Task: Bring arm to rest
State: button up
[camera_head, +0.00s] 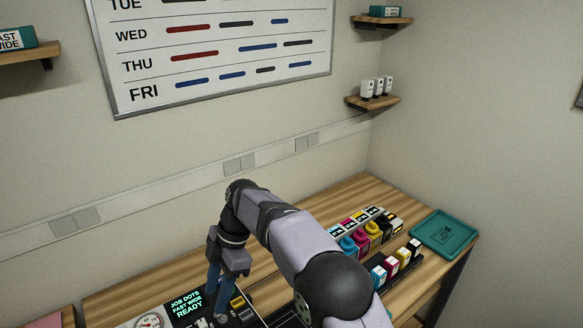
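My gripper (217,295) points down over the control panel of the press (185,317) at the bottom of the view. Its blue fingers are small and partly dark, so I cannot tell whether they are apart or together. The panel shows a lit screen (187,304) reading "JOB DOTS FAST WIDE READY", next to buttons and a round gauge (149,322). My arm reaches across the middle from the lower right and hides part of the desk and press. No mug is visible.
Ink bottles (361,237) in several colours stand in a rack on the wooden desk (300,215), right of my arm. Small cartridges (396,264) sit in front of them. A teal tray (444,232) lies at the right end. Wall shelves (372,103) and a whiteboard (215,50) are above.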

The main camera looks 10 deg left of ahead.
jog(key=d+m+t+h, duration=0.1)
jog(key=d+m+t, duration=0.1)
jog(key=d+m, duration=1.5)
jog(key=s+d+f+m+h, duration=0.1)
jog(key=s+d+f+m, duration=0.1)
jog(key=s+d+m, duration=0.2)
jog(key=s+d+f+m+t+h, duration=0.1)
jog(key=s+d+f+m, duration=0.2)
jog(key=s+d, duration=0.7)
jog(key=d+m, duration=0.2)
jog(key=d, duration=0.6)
jog(key=shift+s, duration=0.3)
